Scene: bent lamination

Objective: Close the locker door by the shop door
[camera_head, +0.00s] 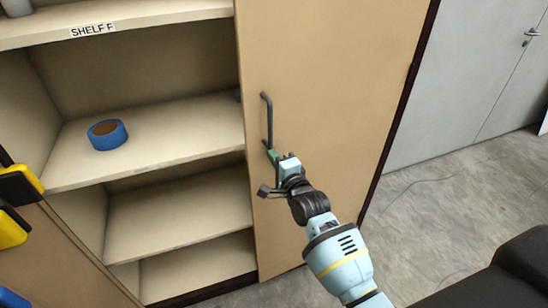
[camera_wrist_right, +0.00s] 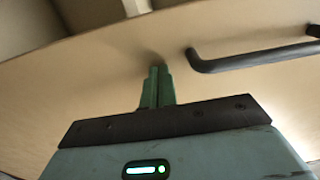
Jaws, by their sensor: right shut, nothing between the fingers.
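The tan locker door (camera_head: 335,90) on the right, on the side of the grey shop door (camera_head: 470,60), stands upright beside the open shelves. Its left edge lies along the shelf fronts; I cannot tell whether a small gap is left. Its dark bar handle (camera_head: 266,115) is near that edge and also shows in the right wrist view (camera_wrist_right: 250,57). My right gripper (camera_head: 272,157) is shut and empty, its green fingertips at the door face by the lower end of the handle. In the wrist view the fingers (camera_wrist_right: 157,85) point at the door, left of the handle. My left gripper is not in view.
The left half of the locker is open, with a blue tape roll (camera_head: 107,134) on a shelf (camera_head: 175,125). Another tan panel (camera_head: 60,262) stands at lower left. Yellow and black objects (camera_head: 18,187) are at the left edge.

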